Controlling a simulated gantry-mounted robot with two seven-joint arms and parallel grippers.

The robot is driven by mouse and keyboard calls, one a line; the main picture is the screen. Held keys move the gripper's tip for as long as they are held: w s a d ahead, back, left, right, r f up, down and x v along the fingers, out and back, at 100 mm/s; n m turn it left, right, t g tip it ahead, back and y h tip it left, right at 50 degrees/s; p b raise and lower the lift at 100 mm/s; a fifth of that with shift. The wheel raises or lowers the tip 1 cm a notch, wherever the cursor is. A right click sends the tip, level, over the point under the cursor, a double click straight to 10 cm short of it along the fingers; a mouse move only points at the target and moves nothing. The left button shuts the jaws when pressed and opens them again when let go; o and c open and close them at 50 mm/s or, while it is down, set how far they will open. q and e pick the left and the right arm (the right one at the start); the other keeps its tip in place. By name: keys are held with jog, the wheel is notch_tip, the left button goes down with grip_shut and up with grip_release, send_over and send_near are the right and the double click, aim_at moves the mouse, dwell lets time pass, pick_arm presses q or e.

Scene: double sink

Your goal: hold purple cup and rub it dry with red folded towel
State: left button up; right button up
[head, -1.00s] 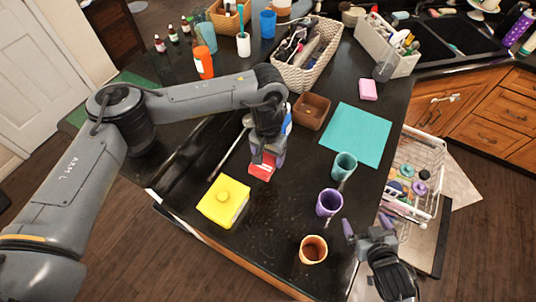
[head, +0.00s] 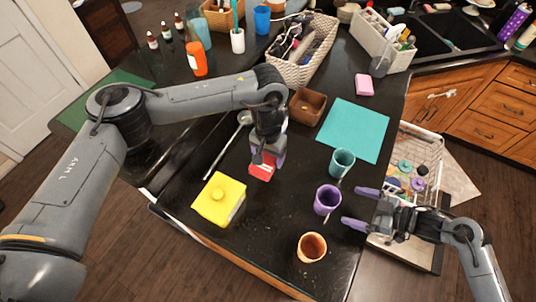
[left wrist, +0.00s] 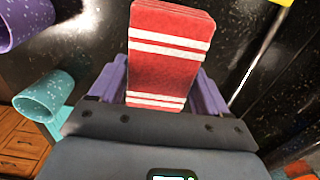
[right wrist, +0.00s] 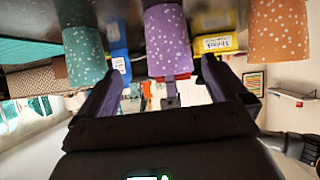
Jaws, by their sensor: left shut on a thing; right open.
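The purple cup (head: 327,200) stands on the dark counter near its right edge, between a teal cup and an orange cup. My right gripper (head: 352,207) is open just right of the purple cup, its two fingers pointing at it. In the right wrist view the purple cup (right wrist: 168,40) shows ahead between the open fingers (right wrist: 160,85). The red folded towel (head: 262,168) is at my left gripper (head: 266,157) over the middle of the counter. In the left wrist view the towel (left wrist: 165,60), with white stripes, sits between the purple fingers, which are shut on it.
A teal cup (head: 342,162) and an orange cup (head: 312,246) stand close on either side of the purple cup. A yellow box (head: 219,198) sits left. A teal mat (head: 355,130) lies behind. A dish rack (head: 415,160) is on the right.

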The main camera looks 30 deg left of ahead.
aim_at(328, 204)
pick_arm(q)
jog(key=shift+d+f+b, duration=0.15)
jog(key=shift+f+b, duration=0.15)
jog(key=shift+f, duration=0.25)
pick_arm(e)
jog(key=shift+s+d+f+g, duration=0.3)
jog(key=shift+d+f, duration=0.1)
jog(key=shift+f, duration=0.1)
pick_arm(q)
jog(key=shift+f, duration=0.1)
pick_arm(e)
jog(key=shift+f+n, duration=0.1)
jog(key=shift+n, duration=0.2)
pick_arm(q)
jog(key=shift+f+b, duration=1.65)
jog(key=shift+b, duration=0.1)
pick_arm(e)
jog(key=shift+x, duration=4.85)
jog(key=c, duration=0.8)
jog(key=o, duration=0.5)
jog(key=c, duration=0.9)
